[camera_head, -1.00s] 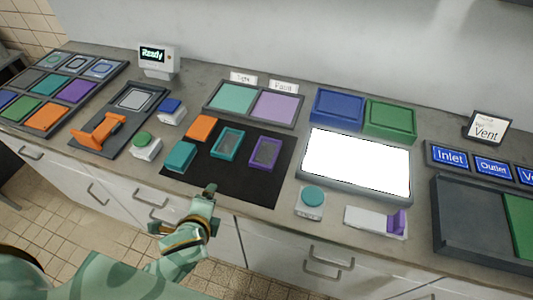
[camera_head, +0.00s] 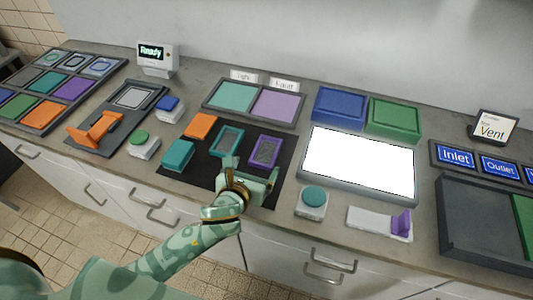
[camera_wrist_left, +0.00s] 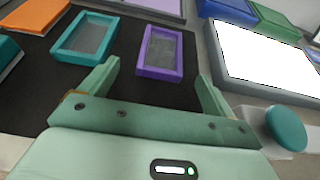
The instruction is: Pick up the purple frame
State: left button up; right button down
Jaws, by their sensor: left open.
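The purple frame (camera_head: 264,151) lies flat at the right part of the black mat (camera_head: 197,183), with a grey mesh-like middle. In the left wrist view the purple frame (camera_wrist_left: 144,53) lies ahead of the fingers, in the gap between them. My left gripper (camera_head: 252,172) is open and empty, over the mat's front right part, just short of the frame. It also fills the lower part of the left wrist view (camera_wrist_left: 158,82). The fingers appear apart from the frame. My right gripper is in neither view.
A teal frame (camera_head: 227,141), an orange block (camera_head: 201,125) and a teal block (camera_head: 178,155) lie on the same mat. A bright white panel (camera_head: 358,163) stands close at the right, with a teal round button (camera_head: 313,197) in front of it.

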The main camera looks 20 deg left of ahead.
aim_at(265, 152)
pick_arm(q)
jog(key=x, duration=0.3)
jog(key=shift+b, duration=0.35)
jog(key=b+x, duration=0.1)
jog(key=x, duration=0.1)
jog(key=b+x, duration=0.1)
jog(key=x, duration=0.2)
jog(key=shift+w+d+r, duration=0.2)
jog(key=shift+r, duration=0.15)
jog(key=c, duration=1.1)
